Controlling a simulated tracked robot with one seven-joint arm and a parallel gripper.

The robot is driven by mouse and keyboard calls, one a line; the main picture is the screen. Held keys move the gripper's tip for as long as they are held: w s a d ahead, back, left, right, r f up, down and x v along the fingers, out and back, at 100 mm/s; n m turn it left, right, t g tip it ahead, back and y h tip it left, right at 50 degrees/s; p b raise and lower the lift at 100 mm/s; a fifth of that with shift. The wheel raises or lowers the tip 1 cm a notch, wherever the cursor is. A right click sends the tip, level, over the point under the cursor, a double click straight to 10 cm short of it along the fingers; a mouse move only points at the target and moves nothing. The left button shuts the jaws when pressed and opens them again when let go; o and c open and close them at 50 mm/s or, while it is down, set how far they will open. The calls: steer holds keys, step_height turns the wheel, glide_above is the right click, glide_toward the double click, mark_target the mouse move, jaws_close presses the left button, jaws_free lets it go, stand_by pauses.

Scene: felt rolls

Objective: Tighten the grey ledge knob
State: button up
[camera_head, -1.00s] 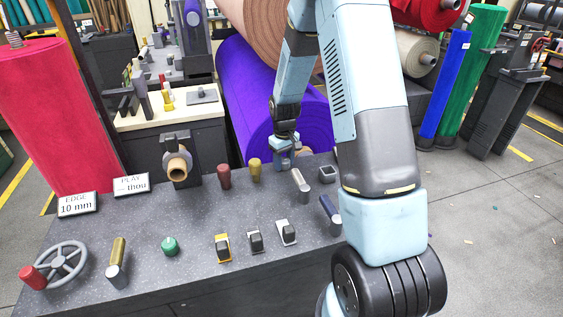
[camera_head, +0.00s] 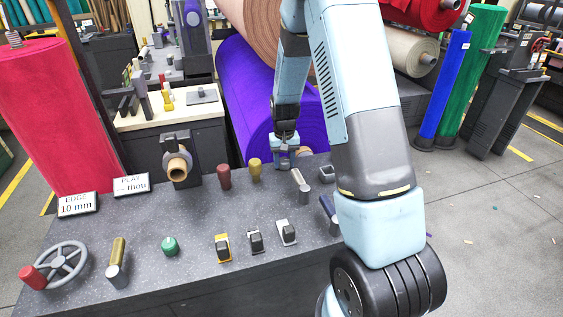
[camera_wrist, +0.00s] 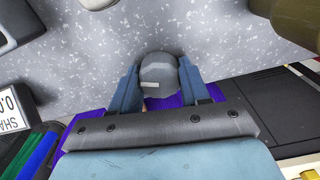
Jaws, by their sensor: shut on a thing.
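The grey ledge knob (camera_wrist: 158,72) is a rounded grey cap with a pale mark on its top, at the ledge's edge in the wrist view. My gripper (camera_wrist: 158,84) has one blue finger on each side of it and is shut on it. In the head view, my gripper (camera_head: 284,162) is at the far edge of the dark speckled ledge (camera_head: 200,215). There it largely hides the knob.
A yellow knob (camera_head: 255,169), a dark red knob (camera_head: 224,176) and a metal lever (camera_head: 299,184) stand near my gripper. A purple felt roll (camera_head: 245,110) lies behind the ledge. Switches (camera_head: 255,241), a green knob (camera_head: 169,246) and a handwheel (camera_head: 62,262) are nearer the front.

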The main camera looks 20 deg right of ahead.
mark_target(284, 159)
steer(key=shift+w, duration=0.1)
steer(key=o, duration=1.1)
steer(key=shift+c, duration=0.2)
steer(key=shift+r, duration=0.1)
step_height(284, 159, up, 14)
steer(key=shift+f, duration=0.25)
